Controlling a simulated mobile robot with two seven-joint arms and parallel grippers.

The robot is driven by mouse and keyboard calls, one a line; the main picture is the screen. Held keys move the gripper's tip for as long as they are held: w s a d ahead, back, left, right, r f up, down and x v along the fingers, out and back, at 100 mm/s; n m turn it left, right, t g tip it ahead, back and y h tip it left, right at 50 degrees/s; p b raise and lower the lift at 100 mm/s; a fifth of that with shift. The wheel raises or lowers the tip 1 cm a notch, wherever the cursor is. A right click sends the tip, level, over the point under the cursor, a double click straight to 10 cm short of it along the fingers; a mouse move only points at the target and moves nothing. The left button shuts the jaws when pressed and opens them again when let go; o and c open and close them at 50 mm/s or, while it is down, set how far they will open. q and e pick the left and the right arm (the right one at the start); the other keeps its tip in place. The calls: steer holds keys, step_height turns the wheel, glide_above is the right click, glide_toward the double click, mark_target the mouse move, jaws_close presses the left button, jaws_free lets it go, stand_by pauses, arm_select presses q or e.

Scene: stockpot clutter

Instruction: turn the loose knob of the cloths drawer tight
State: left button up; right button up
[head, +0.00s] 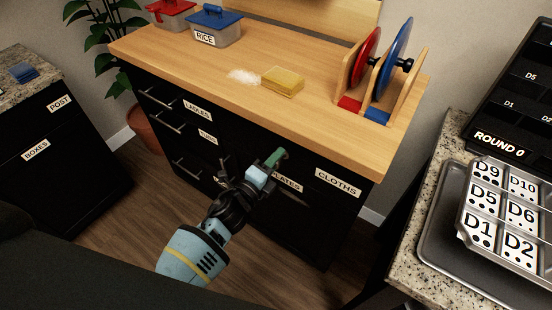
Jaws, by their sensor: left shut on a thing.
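The cloths drawer, marked by its CLOTHS label (337,182), is in the black front of the wooden-topped cabinet, right of centre. A small green knob (277,156) shows just below the worktop edge, left of that label. My left gripper (265,168) reaches up from below, its pale blue fingertips shut on the knob. The fingers hide part of the knob and its seat, so I cannot tell how tight it sits. My right gripper is out of view.
On the worktop (225,66) are a yellow sponge (283,82), white grains (243,76), a blue-lidded RICE box (215,28) and a wooden rack (408,95) with red and blue discs. Bar handles (165,122) stick out at left. A granite counter (405,225) stands at right.

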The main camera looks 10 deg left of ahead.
arm_select(q)
steer(key=shift+m+b, duration=0.3)
steer(key=shift+m, duration=0.7)
steer(key=m, duration=0.2)
steer(key=shift+r+m, duration=0.1)
steer(key=shift+m, duration=0.2)
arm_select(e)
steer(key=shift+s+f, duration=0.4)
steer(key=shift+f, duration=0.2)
arm_select(q)
steer(key=o, duration=1.3)
steer(key=shift+c, duration=0.2)
steer(key=n, duration=0.3)
steer(key=shift+n, duration=0.9)
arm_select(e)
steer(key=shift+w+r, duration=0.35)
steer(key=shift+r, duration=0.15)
